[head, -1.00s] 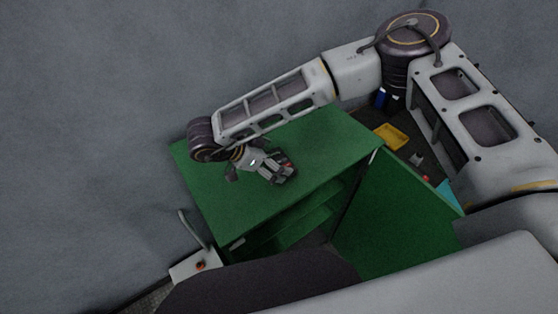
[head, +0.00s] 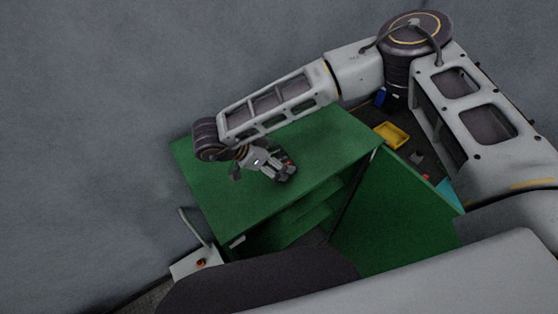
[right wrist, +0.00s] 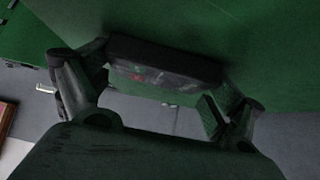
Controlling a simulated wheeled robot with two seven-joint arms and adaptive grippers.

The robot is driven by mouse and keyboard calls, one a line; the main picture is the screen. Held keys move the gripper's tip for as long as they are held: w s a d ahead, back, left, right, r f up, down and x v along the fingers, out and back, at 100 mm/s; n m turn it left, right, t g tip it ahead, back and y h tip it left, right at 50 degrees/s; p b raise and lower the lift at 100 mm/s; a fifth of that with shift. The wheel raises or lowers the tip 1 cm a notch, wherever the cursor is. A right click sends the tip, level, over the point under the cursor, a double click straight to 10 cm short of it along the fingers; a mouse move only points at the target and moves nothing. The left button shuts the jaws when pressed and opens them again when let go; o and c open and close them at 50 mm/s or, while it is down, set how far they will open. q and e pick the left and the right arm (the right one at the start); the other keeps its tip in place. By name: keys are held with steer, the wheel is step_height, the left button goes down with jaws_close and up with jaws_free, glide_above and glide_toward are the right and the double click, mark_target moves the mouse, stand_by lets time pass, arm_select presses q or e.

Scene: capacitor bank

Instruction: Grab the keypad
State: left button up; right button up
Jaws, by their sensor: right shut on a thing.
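The keypad (right wrist: 165,68) is a dark, slim block with small red and green marks on its face. In the right wrist view it lies across the space between the two fingers of my right gripper (right wrist: 155,90). In the head view my right gripper (head: 284,172) is over the top of the green cabinet (head: 215,190), shut on the keypad, which is mostly hidden there by the fingers. I cannot tell whether the keypad touches the cabinet top. My left gripper is not in view.
The green cabinet has an open door (head: 385,210) and shelves inside. A yellow tray (head: 391,135) and small items lie on the dark floor behind the door. A white box with a lever (head: 195,263) stands at the cabinet's left. A grey wall is behind.

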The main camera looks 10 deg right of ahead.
step_height(320, 180, up, 10)
steer(key=b, duration=0.2)
stand_by(0.7)
stand_by(0.4)
